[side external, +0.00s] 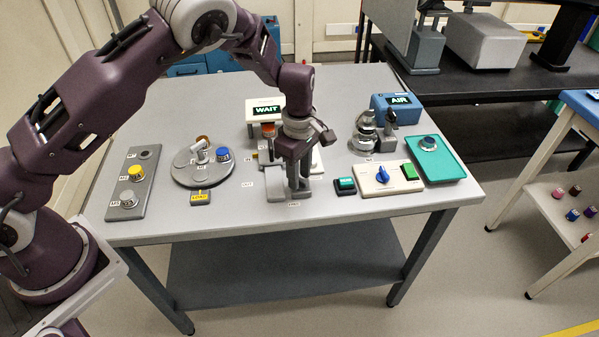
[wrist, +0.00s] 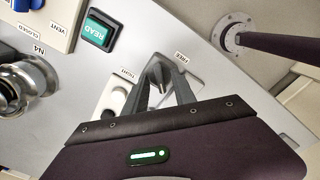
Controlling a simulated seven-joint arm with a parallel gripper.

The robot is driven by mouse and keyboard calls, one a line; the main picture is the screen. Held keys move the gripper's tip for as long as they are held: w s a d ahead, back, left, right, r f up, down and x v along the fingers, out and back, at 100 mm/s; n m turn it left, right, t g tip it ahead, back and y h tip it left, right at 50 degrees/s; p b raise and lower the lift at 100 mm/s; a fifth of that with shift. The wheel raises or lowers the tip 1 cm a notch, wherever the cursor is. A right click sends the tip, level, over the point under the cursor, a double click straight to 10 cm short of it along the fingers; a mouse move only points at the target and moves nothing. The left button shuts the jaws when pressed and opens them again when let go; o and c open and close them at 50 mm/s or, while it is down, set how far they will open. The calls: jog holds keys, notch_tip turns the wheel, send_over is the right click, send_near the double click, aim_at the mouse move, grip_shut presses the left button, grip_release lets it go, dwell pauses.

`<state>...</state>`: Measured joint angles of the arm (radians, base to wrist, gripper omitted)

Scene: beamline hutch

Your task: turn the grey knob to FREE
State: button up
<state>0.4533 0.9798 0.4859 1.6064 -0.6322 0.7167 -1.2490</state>
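The grey knob (wrist: 160,72) shows in the wrist view on a light grey plate (wrist: 188,83), beside labels reading FREE (wrist: 182,57) and what looks like TIGHT (wrist: 127,73). My gripper (wrist: 161,82) points down at it, with its two fingers on either side of the knob. The fingers are apart, but I cannot tell whether they touch the knob. In the side view my gripper (side external: 298,192) is low over the front middle of the table and hides the knob. The plate's grey base (side external: 268,198) shows beside the fingers.
Right of my gripper are a green READ button (side external: 345,185), a white panel with a blue knob (side external: 382,176) and a teal tray (side external: 436,160). A WAIT display (side external: 266,109) stands behind. Left are a round turntable (side external: 188,173) and a grey panel (side external: 131,183).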

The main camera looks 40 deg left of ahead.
notch_tip(320, 180, up, 8)
jog(key=shift+f, duration=0.15)
jog(key=s+a+r+m+t+h, duration=0.1)
jog(key=s+a+r+m, duration=0.1)
jog(key=s+r+m, duration=0.5)
jog(key=s+a+r+m+t+h, duration=0.1)
jog(key=s+r, duration=0.5)
jog(key=r, duration=0.5)
jog(key=s+a+r+m+t+y, duration=0.1)
jog(key=s+a+m, duration=0.1)
jog(key=s+m, duration=0.3)
jog(key=s+a+r+m+t+y, duration=0.1)
jog(key=s+m, duration=0.4)
jog(key=s, duration=0.8)
jog(key=shift+a+t, duration=0.55)
jog(key=shift+t, duration=0.25)
